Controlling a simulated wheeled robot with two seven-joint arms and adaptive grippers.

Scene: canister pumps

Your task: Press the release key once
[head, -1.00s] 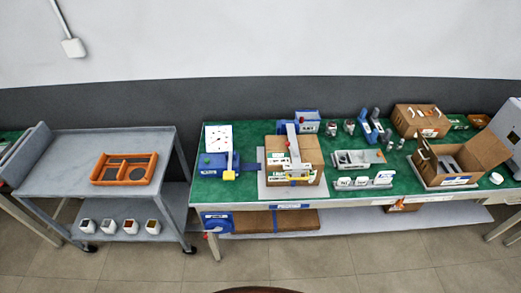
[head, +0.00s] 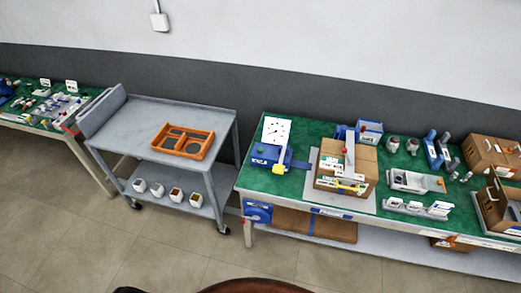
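I cannot pick out the release key for certain at this distance. A blue device (head: 262,157) with a yellow block (head: 279,169) stands at the left end of the green-topped bench (head: 246,184). A white panel with small red marks (head: 277,131) stands behind it. To its right, a cardboard box (head: 364,161) sits on a grey plate (head: 312,193), with a grey upright post (head: 349,150) bearing a red spot at the box. Neither of my grippers shows in the head view.
A grey cart (head: 142,128) stands left of the bench, with an orange divided tray (head: 208,147) on top and several white containers below. Another green-topped bench (head: 20,115) is at far left. Open tiled floor (head: 60,220) lies in front.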

